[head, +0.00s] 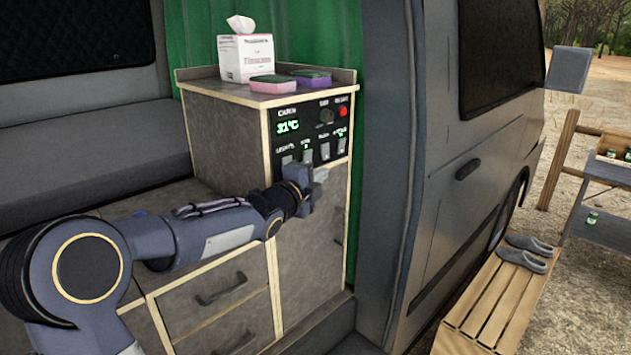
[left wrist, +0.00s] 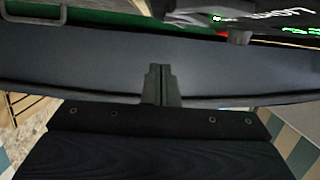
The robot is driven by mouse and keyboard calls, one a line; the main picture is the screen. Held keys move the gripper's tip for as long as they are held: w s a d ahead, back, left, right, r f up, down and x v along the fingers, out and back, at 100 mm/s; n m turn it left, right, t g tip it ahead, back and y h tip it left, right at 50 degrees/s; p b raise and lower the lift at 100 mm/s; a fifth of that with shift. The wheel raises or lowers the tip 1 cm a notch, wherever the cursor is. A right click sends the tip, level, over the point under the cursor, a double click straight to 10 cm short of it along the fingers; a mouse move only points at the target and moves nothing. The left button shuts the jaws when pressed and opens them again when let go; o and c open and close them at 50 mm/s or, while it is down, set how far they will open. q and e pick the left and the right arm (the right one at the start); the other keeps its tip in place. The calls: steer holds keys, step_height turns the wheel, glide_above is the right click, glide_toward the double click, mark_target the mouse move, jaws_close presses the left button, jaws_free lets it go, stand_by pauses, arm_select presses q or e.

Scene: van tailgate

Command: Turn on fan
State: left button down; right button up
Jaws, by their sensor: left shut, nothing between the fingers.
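The black control panel (head: 312,125) is on the upper front of the grey cabinet. It shows a green 31°C readout, a dark knob (head: 326,116), a red button (head: 343,111) and a row of several rocker switches (head: 323,151). The labels over the switches are too small to read surely, so I cannot tell which one is the fan's. My left gripper (head: 320,176) is shut and empty, just below the switch row, and it may hide part of the panel's lower edge. In the left wrist view its closed fingers (left wrist: 160,82) show, with part of the panel (left wrist: 240,18) at the top.
A tissue box (head: 246,57) and two sponges (head: 303,78) lie on the cabinet top. The van's door pillar (head: 385,150) stands close to the right of the cabinet. Drawers (head: 218,300) are below my left arm. Slippers (head: 526,252) rest on a wooden step outside.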

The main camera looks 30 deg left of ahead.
arm_select(q)
steer(key=s+a, duration=0.1)
steer(key=s, duration=0.8)
steer(key=shift+s+a+f, duration=0.15)
steer(key=shift+s+a, duration=0.05)
steer(key=shift+s, duration=0.1)
steer(key=s+d+f+n+g, duration=0.4)
steer(key=s+f+n, duration=0.1)
steer(key=s, duration=0.4)
steer(key=s+d+f+n+g+h+p, duration=0.1)
steer(key=s+d+f+n+g, duration=0.3)
steer(key=s+n, duration=0.4)
steer(key=s+d+f+n+g+h+p, duration=0.1)
steer(key=s+d+f+n+g, duration=0.3)
steer(key=s+f+n, duration=0.3)
steer(key=s, duration=0.5)
steer(key=shift+d, duration=0.15)
